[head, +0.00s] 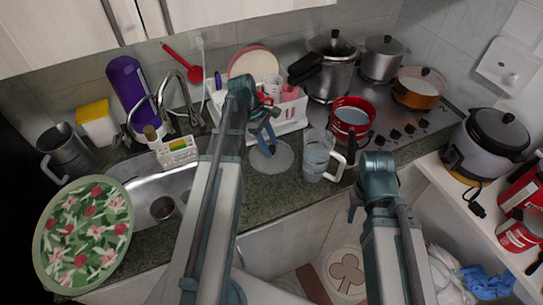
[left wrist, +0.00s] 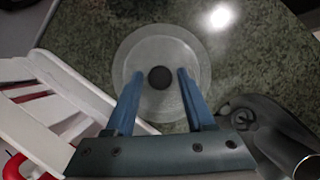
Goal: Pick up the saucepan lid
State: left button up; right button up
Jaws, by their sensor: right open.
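The saucepan lid (head: 284,161) is a round clear glass disc lying on the dark green counter. In the left wrist view the lid (left wrist: 160,45) shows a black round knob at its centre. My left gripper (head: 268,143) is over the lid. Its blue fingers (left wrist: 160,74) are open, one on each side of the knob, with gaps between; I cannot tell how far above the lid they are. My right gripper (head: 353,202) is open and empty, in front of the counter edge; its fingers are partly hidden.
A white dish rack (head: 291,113) stands close behind the lid. A glass pitcher (head: 317,158) is to its right, and a red pan (head: 351,115) on the stove (head: 405,125) lies beyond. The sink (head: 150,190) is at left, with a floral tray (head: 85,232) before it.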

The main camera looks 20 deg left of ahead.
pick_arm(q)
grip_shut()
dwell(1.1)
